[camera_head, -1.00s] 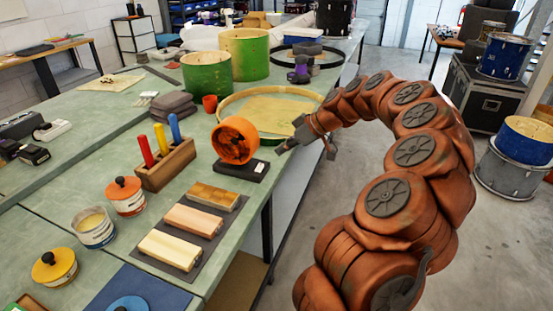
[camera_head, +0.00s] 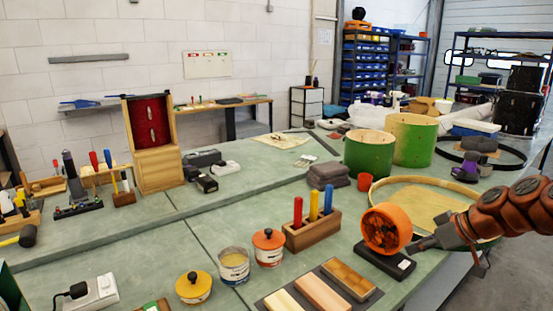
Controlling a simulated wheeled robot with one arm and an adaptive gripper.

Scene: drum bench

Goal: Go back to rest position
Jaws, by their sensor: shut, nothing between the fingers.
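My gripper (camera_head: 424,246) is at the right of the head view, at the end of my orange-brown arm. It is shut and holds nothing. I cannot tell whether the fingertips touch the ring. Most of my arm is outside the frame on the right.
The green bench (camera_head: 200,246) bears a wooden block (camera_head: 312,232) with colored handles, an orange-lidded pot (camera_head: 268,246), an open can (camera_head: 233,266) and a yellow-lidded pot (camera_head: 194,287). Green drums (camera_head: 369,153) and a large hoop (camera_head: 420,186) are behind. Floor shows at right.

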